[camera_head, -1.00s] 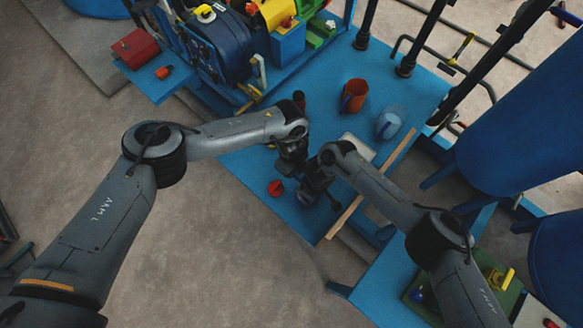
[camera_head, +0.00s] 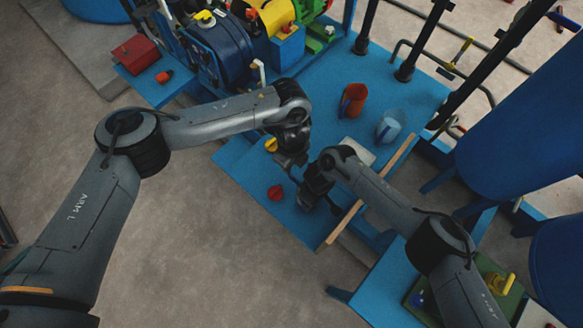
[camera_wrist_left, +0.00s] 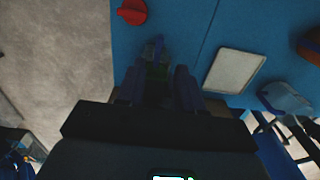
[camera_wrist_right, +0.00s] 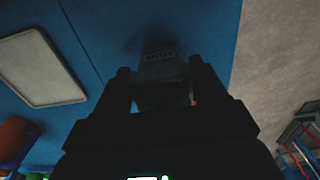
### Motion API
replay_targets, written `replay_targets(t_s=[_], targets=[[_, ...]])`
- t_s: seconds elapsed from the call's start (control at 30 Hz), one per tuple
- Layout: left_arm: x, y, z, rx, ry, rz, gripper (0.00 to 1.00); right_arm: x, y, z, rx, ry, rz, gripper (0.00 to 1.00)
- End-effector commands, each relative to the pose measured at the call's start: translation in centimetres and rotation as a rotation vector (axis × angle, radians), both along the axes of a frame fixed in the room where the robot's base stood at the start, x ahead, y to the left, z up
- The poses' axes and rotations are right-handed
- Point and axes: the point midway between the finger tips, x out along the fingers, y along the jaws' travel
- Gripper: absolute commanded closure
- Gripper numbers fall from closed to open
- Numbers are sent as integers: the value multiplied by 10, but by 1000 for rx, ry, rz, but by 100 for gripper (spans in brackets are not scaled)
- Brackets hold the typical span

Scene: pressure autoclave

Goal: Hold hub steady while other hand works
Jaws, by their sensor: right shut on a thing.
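My right gripper (camera_head: 310,194) is shut on a dark part low over the blue table (camera_head: 240,165). This part shows as a dark block (camera_wrist_right: 160,65) between its fingers in the right wrist view; I take it to be the hub, but its shape is mostly hidden. My left gripper (camera_head: 294,160) comes down just beside the right one, in the head view above and left of it. In the left wrist view its fingers (camera_wrist_left: 157,88) stand apart, with a dark, faintly greenish thing between or beyond them. Whether they touch it is too dark to tell.
A red knob-like part (camera_head: 275,192) and a yellow part (camera_head: 271,145) lie left of the grippers. A pale tray (camera_head: 357,150), orange mug (camera_head: 353,98), bluish jug (camera_head: 390,126) and wooden strip (camera_head: 370,190) are to the right. Machinery (camera_head: 222,48) stands behind.

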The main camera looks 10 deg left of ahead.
Motion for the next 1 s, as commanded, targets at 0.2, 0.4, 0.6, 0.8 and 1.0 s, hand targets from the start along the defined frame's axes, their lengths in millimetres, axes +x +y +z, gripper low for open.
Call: replay_targets(t_s=[0.2,0.4,0.6,0.8,1.0], targets=[[0,1,27,0,0,0,64,0,0,0,0,-1,-1,76],[0,1,35,1,1,1,64,0,0,0,0,-1,-1,76],[0,1,35,1,1,1,64,0,0,0,1,-1,-1,76],[0,1,35,1,1,1,64,0,0,0,1,-1,0,21],[0,1,35,1,1,1,64,0,0,0,1,-1,0,0]])
